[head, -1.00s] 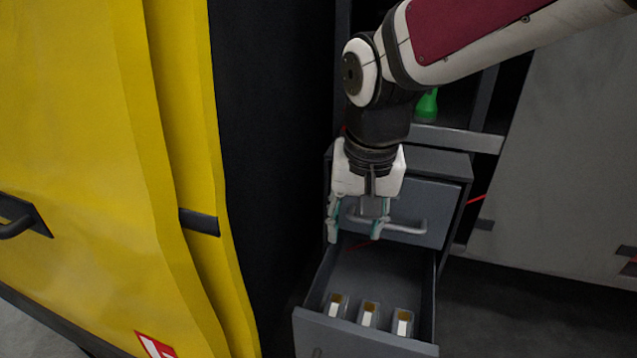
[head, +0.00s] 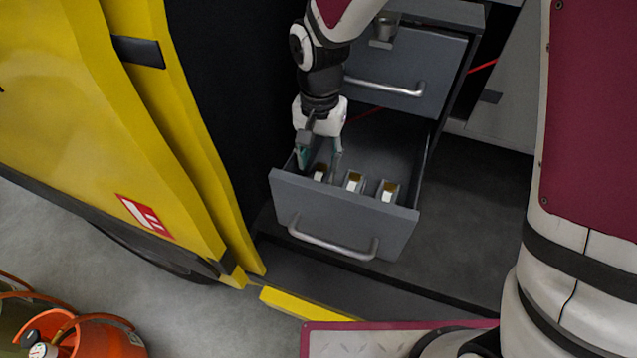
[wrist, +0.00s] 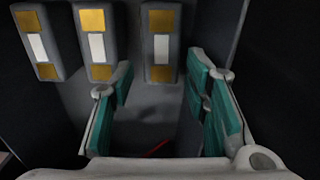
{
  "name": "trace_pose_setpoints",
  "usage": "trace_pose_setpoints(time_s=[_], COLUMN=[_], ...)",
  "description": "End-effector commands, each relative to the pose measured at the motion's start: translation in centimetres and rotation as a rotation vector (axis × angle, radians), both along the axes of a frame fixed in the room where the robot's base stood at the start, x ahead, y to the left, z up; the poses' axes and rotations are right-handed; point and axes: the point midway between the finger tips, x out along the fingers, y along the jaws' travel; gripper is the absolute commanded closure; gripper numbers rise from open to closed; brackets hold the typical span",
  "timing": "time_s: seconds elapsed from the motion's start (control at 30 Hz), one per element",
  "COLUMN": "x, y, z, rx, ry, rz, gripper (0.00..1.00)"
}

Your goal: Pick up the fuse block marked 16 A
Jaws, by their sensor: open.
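Three grey fuse blocks with brass ends and white labels sit in a row inside the open drawer (head: 340,215): left (head: 320,172), middle (head: 354,182) and right (head: 388,191) in the head view. They also show along the top of the wrist view, as a left block (wrist: 39,45), a middle block (wrist: 96,45) and a right block (wrist: 160,45). No rating can be read, so I cannot tell which is 16 A. My gripper (head: 319,161) is open and empty at the left block in the head view. In the wrist view its teal-padded fingers (wrist: 158,88) stand apart, lined up with the right block.
The drawer walls stand close around the blocks and my gripper. A closed upper drawer with a handle (head: 385,87) is behind. A yellow cabinet (head: 90,130) stands to the left, and orange cylinders (head: 95,338) are at the lower left.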

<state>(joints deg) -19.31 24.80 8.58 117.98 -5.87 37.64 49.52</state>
Motion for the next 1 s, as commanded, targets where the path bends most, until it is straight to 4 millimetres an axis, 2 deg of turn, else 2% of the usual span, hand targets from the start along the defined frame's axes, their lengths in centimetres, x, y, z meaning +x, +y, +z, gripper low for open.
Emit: trace_pose_setpoints(time_s=[0.1, 0.27, 0.6, 0.9, 0.97, 1.0], x=[0.0, 0.0, 0.0, 0.0, 0.0, 0.1], y=[0.0, 0.0, 0.1, 0.1, 0.1, 0.1], z=[-1.4, -2.2, -6.6, -7.0, -7.0, -7.0], rx=[-0.001, -0.001, -0.001, 0.001, 0.001, 0.001], ry=[0.001, 0.001, 0.001, -0.001, 0.0, -0.001], rz=[0.0, 0.0, 0.0, 0.0, 0.0, 0.0], gripper=[0.57, 0.57, 0.57, 0.57, 0.69, 0.78])
